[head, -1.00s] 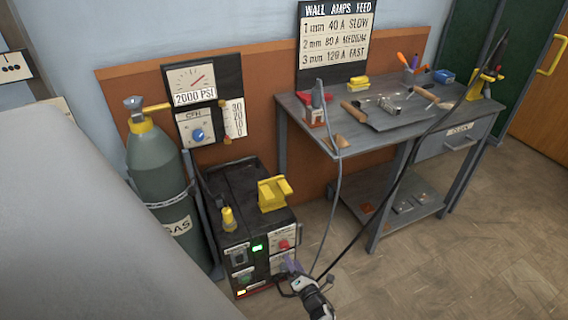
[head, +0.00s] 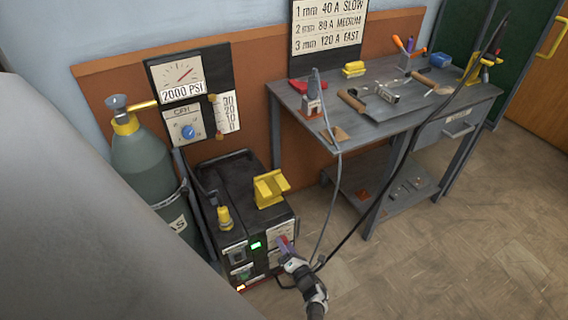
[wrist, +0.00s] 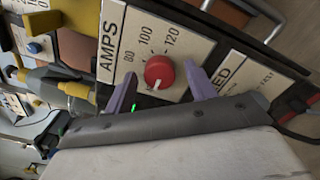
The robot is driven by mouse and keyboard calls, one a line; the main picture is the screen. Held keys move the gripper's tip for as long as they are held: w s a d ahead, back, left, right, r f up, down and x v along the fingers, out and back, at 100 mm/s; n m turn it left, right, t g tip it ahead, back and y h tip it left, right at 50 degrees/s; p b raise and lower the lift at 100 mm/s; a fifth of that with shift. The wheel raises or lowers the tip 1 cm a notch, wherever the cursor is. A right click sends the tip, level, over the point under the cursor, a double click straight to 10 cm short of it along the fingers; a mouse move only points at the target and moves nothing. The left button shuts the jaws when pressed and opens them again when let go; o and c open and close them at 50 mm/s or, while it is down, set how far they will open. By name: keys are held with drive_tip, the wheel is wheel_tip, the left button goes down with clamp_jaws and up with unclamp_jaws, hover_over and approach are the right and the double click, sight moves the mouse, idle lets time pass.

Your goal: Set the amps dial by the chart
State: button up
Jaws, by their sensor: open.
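The red amps dial (wrist: 159,72) sits on a white panel marked AMPS in the wrist view. The numbers 80, 100 and 120 show around it. Its white mark points to the lower left, past the 80 and away from the 100. My gripper (wrist: 161,70) is open, one purple finger on each side of the dial; I cannot tell whether they touch it. In the head view my gripper (head: 286,246) is at the welder's front panel and partly hides the dial. The wall chart (head: 328,27) reads 1 mm 40 A slow, 2 mm 80 A medium, 3 mm 120 A fast.
The black welder (head: 240,195) carries a yellow holder (head: 270,188). A second panel (wrist: 238,75) ending in ED is beside the amps panel. A gas cylinder (head: 145,165) stands to the left. Cables hang by the workbench (head: 300,100), right. The floor (head: 420,260) at right is clear.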

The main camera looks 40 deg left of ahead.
drive_tip(key=shift+c, duration=0.4)
drive_tip(key=c, duration=0.9)
